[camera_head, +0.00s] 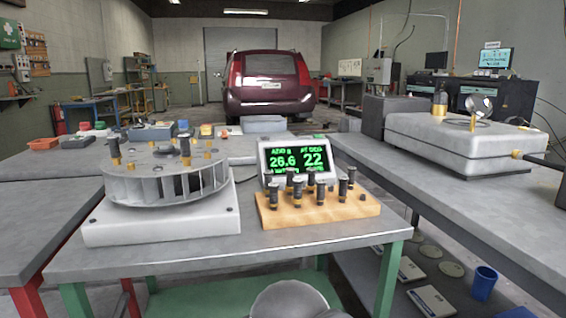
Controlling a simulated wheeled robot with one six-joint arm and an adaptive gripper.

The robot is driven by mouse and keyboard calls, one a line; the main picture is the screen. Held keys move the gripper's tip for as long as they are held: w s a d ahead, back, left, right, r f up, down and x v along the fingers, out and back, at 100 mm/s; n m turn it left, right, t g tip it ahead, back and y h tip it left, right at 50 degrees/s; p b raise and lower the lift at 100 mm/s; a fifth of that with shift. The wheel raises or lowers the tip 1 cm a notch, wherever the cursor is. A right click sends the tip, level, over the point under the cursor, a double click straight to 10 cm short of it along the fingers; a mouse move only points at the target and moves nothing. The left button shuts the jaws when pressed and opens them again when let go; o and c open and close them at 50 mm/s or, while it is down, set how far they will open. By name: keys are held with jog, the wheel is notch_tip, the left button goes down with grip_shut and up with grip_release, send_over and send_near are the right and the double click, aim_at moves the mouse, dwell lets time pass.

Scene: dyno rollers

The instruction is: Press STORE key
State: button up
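A light-grey display box (297,159) stands near the back edge of the grey table. Its green text reads "26.6" and "22", with small labels above and a lower line partly covered. No key marked STORE can be made out; the lower front of the box is hidden by a wooden block (272,212) holding several dark cylinders with brass bands. My gripper is not in view. A grey rounded part at the bottom middle seems to be mine.
A finned round rotor (165,183) on a white base (160,222) fills the table's left side. The front strip of the table (250,250) is clear. A side bench (480,195) at right carries a grey machine (460,140). A dark red car (270,85) stands behind.

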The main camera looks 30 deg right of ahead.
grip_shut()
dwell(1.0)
